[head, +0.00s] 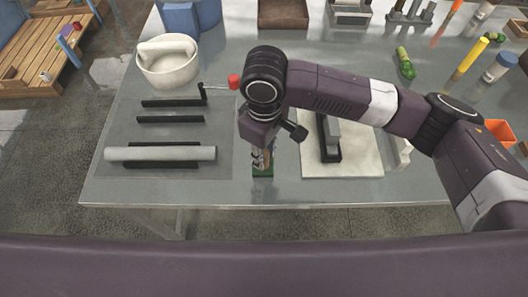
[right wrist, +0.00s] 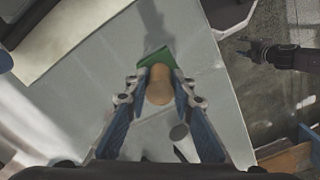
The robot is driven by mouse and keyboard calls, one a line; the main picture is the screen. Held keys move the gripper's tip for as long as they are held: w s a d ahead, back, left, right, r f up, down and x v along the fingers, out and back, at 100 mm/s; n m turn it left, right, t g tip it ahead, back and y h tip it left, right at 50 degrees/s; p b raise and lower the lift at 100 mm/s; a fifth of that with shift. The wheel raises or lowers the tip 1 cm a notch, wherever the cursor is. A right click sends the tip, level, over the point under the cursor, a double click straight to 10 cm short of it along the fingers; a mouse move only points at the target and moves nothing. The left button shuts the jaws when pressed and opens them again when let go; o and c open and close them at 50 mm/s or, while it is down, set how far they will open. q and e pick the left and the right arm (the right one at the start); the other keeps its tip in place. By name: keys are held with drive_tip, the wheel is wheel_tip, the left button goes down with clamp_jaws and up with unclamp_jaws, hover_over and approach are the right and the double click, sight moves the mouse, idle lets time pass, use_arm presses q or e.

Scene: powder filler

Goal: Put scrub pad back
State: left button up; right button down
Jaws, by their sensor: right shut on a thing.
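The green scrub pad (head: 263,171) is below my right gripper (head: 262,158) in the head view, over the front part of the grey table. In the right wrist view the green pad (right wrist: 161,58) is at the far end of the fingers, with a tan rounded part (right wrist: 160,85) between them. My right gripper (right wrist: 159,90) is shut on it. I cannot tell whether the pad touches the table. My left gripper is outside the head view. A dark gripper, apparently my left one (right wrist: 262,52), shows at the right of the right wrist view; its jaws are unclear.
A white board (head: 355,165) with a black and grey holder lies right of the gripper. To the left are a grey roller (head: 160,153), black racks (head: 170,119), a red-tipped tool (head: 233,81) and a white mortar (head: 168,66). The front table edge is close.

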drive_tip(key=shift+f, duration=0.25)
drive_tip(key=c, duration=1.7)
unclamp_jaws()
drive_tip(key=shift+o, duration=0.2)
wheel_tip(320, 180, up, 12)
drive_tip(key=b, duration=0.2)
drive_tip(key=shift+r, duration=0.15)
